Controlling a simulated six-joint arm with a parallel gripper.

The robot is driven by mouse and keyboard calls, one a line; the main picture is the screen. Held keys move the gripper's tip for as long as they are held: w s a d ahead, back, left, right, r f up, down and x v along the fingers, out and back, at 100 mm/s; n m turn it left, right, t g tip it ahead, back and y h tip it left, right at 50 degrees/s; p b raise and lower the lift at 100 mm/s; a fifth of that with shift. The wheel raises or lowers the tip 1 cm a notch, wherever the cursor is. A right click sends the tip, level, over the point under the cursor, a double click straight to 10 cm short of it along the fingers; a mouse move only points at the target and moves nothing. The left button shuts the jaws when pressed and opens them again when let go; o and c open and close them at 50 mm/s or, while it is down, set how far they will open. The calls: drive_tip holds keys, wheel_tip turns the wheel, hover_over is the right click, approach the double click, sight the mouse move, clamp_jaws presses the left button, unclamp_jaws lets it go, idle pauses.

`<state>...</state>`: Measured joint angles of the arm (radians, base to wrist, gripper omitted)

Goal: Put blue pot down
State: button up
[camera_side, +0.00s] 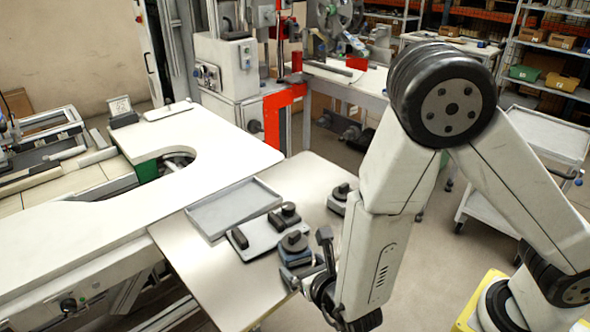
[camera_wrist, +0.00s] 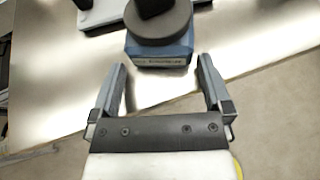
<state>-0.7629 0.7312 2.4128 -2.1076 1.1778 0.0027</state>
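The blue pot (camera_wrist: 160,55) has a blue body and a round dark grey top with a black knob. It stands upright on the table at the top of the wrist view. In the side view the blue pot (camera_side: 296,254) is on the table near its front edge. My gripper (camera_wrist: 162,72) is open, with its two fingers apart and nothing between them. The pot lies just ahead of the fingertips, and no contact shows. In the side view my gripper (camera_side: 306,272) is close beside the pot, partly hidden by my arm.
A grey plate (camera_side: 258,236) with dark-topped parts lies beside the pot. An empty shallow tray (camera_side: 232,207) is behind it. Another dark-topped pot (camera_side: 340,198) stands at the table's right edge. The front of the table (camera_side: 215,285) is bare.

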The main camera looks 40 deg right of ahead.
drive_tip(key=shift+r, duration=0.15)
drive_tip(key=shift+s+a+r, duration=0.15)
drive_tip(key=shift+s+r, duration=0.05)
drive_tip(key=shift+s, duration=0.2)
drive_tip(key=v, duration=0.6)
drive_tip(key=shift+s, duration=0.3)
idle(0.4)
drive_tip(key=s+d+m+g+h, duration=0.1)
drive_tip(key=s+d+m+g, duration=0.1)
drive_tip(key=d+m+g, duration=0.65)
drive_tip(key=s+d+m+g+h, duration=0.1)
drive_tip(key=s+d+m+g, duration=0.3)
drive_tip(key=m, duration=0.8)
drive_tip(key=w+d+r+m+t+y, duration=0.1)
drive_tip(key=w+r+m+y, duration=0.1)
drive_tip(key=m, duration=0.4)
drive_tip(key=w+d+r+m+t+y, duration=0.1)
drive_tip(key=w+d+m+y, duration=0.1)
drive_tip(key=m, duration=0.4)
drive_tip(key=shift+w+r+y, duration=0.4)
drive_tip(key=shift+w+y, duration=0.4)
drive_tip(key=shift+w, duration=0.35)
